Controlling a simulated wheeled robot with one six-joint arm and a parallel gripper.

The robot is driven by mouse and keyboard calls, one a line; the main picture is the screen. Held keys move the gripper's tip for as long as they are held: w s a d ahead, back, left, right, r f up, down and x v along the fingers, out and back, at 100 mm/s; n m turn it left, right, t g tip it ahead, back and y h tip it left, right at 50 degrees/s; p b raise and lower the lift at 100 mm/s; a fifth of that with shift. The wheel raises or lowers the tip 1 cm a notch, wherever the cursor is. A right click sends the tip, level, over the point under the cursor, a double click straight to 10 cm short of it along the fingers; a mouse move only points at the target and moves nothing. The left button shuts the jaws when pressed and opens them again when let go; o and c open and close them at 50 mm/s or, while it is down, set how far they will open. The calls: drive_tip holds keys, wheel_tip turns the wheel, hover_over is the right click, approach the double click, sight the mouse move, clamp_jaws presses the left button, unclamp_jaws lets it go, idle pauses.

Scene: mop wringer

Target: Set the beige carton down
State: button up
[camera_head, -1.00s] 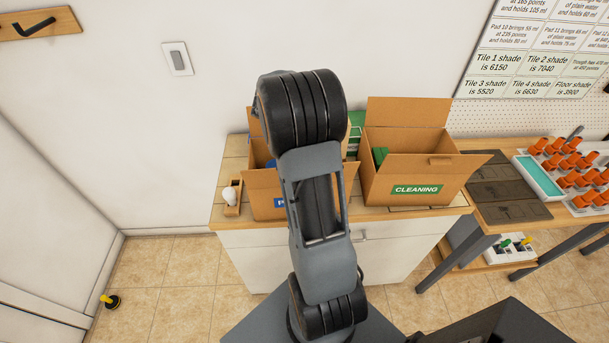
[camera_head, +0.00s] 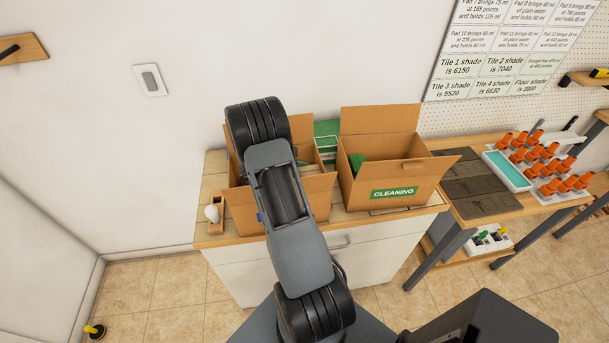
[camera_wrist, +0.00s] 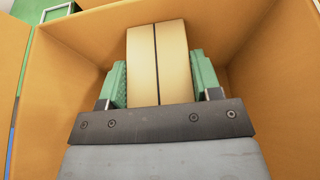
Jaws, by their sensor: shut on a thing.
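The beige carton (camera_wrist: 142,48), with a dark line down its middle, is between the green fingers of my gripper (camera_wrist: 158,72) in the wrist view. My gripper is shut on it. Brown cardboard walls (camera_wrist: 265,95) surround the carton and fingers in that view; whether the carton touches the bottom cannot be told. In the head view my arm covers much of the left open cardboard box (camera_head: 318,190), and the gripper and carton are hidden there.
The open CLEANING box (camera_head: 425,185) stands to the right on the same cabinet (camera_head: 235,265), with a green item (camera_head: 356,162) inside. A green box (camera_head: 327,130) stands behind. A small wooden holder (camera_head: 215,226) is at the cabinet's left end. Orange-topped items (camera_head: 545,155) fill racks further right.

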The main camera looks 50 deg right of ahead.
drive_tip(key=shift+f, duration=0.35)
drive_tip(key=o, duration=1.3)
drive_tip(key=shift+c, duration=0.2)
drive_tip(key=b+v, duration=0.3)
drive_tip(key=v, duration=0.9)
drive_tip(key=shift+r, duration=0.2)
